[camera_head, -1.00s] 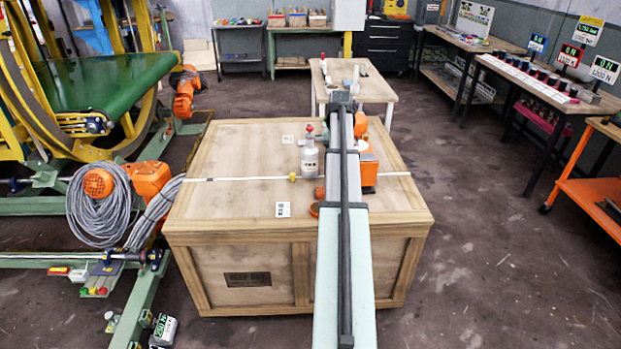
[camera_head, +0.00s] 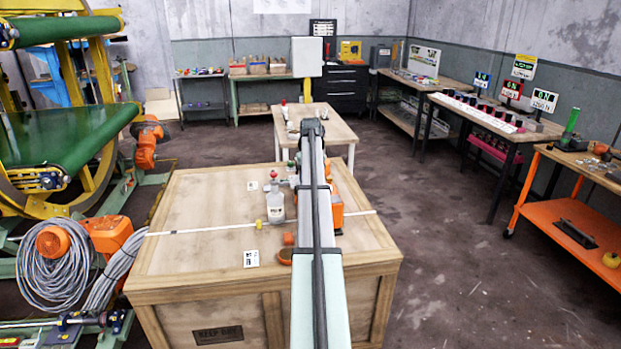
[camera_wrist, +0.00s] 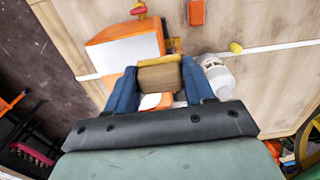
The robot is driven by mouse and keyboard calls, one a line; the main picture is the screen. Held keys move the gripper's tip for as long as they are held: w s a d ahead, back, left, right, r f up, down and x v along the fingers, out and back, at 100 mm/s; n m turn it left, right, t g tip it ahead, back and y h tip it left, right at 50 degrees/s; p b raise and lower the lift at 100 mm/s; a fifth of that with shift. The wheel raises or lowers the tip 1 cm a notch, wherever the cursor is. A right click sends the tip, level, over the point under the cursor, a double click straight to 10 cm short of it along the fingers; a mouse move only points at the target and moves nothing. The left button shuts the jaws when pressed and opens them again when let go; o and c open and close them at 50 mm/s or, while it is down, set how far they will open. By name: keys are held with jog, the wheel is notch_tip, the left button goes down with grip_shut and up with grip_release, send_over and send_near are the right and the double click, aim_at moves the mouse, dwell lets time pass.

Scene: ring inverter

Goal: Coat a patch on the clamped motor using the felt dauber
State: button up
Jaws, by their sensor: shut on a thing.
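The orange motor (camera_head: 336,212) sits on the wooden crate, partly hidden behind my arm in the head view. In the wrist view it shows as an orange body with a white flat face (camera_wrist: 125,51), close to my fingers. My gripper (camera_wrist: 160,80) has blue fingers shut on a tan block with a yellow edge, apparently the felt dauber (camera_wrist: 160,77). The dauber overlaps the motor's edge in the wrist view; I cannot tell whether they touch. My gripper's fingers are hidden behind the arm in the head view. The clamp is not clear.
A grey-white bottle with a red top (camera_head: 276,206) stands left of the motor. A small orange piece (camera_head: 289,239) and a brown dish (camera_head: 286,256) are nearer the crate's front. The crate's left top is mostly clear.

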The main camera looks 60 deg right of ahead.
jog(key=shift+f, duration=2.95)
jog(key=shift+s+d, duration=0.6)
jog(key=shift+c, duration=0.4)
jog(key=shift+s+d, duration=3.7)
jog(key=shift+w+a, duration=4.25)
jog(key=shift+a, duration=0.05)
jog(key=shift+w+d, duration=0.25)
jog(key=shift+w, duration=0.1)
jog(key=shift+s+d, duration=4.25)
jog(key=shift+s, duration=0.1)
jog(key=shift+w+a, duration=4.2)
jog(key=shift+a, duration=0.1)
jog(key=shift+w+r, duration=0.1)
jog(key=shift+r, duration=3.9)
